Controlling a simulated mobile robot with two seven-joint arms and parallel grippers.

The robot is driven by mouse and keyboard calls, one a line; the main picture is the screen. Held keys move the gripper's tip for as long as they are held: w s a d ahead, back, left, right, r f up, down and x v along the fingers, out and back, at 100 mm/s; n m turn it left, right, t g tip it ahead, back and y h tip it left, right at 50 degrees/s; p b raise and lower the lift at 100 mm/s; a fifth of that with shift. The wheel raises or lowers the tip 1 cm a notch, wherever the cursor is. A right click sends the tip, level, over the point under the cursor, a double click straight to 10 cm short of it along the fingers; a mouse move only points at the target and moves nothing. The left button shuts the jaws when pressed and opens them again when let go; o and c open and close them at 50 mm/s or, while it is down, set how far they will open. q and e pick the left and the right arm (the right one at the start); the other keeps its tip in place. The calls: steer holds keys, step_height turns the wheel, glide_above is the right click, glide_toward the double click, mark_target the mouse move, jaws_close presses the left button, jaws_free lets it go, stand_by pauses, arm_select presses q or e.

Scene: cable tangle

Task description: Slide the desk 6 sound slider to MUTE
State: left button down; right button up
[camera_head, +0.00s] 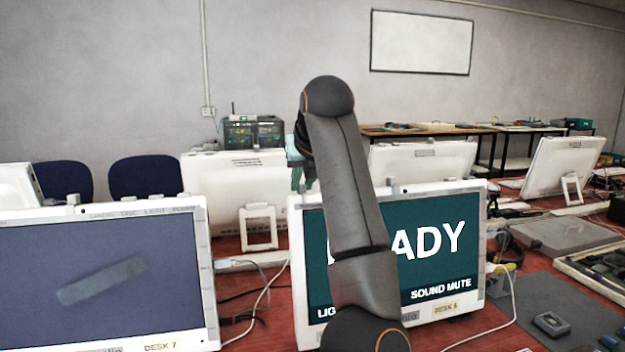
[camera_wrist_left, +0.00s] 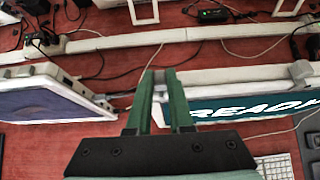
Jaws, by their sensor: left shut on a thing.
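The desk 6 monitor (camera_head: 455,255) stands in the middle of the head view, with a white frame. Its screen shows a partly covered word ending in "ADY", and "SOUND MUTE" at lower right. My left arm crosses in front of it. My left gripper (camera_head: 297,165) is mostly hidden behind that arm, near the monitor's upper left corner. In the left wrist view the green fingers (camera_wrist_left: 160,80) straddle the left end of the desk 6 monitor (camera_wrist_left: 240,80). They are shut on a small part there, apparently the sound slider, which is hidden. My right gripper is not in view.
The desk 7 monitor (camera_head: 100,270) stands close on the left, with a narrow gap between the two. Cables lie on the red table (camera_head: 235,300). More white monitors (camera_head: 235,190) stand behind. A grey mat (camera_head: 575,305) lies at right.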

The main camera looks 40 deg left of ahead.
arm_select(q)
steer(key=shift+s+a, duration=0.15)
steer(key=c, duration=0.8)
jaws_free()
steer(key=shift+a, duration=0.1)
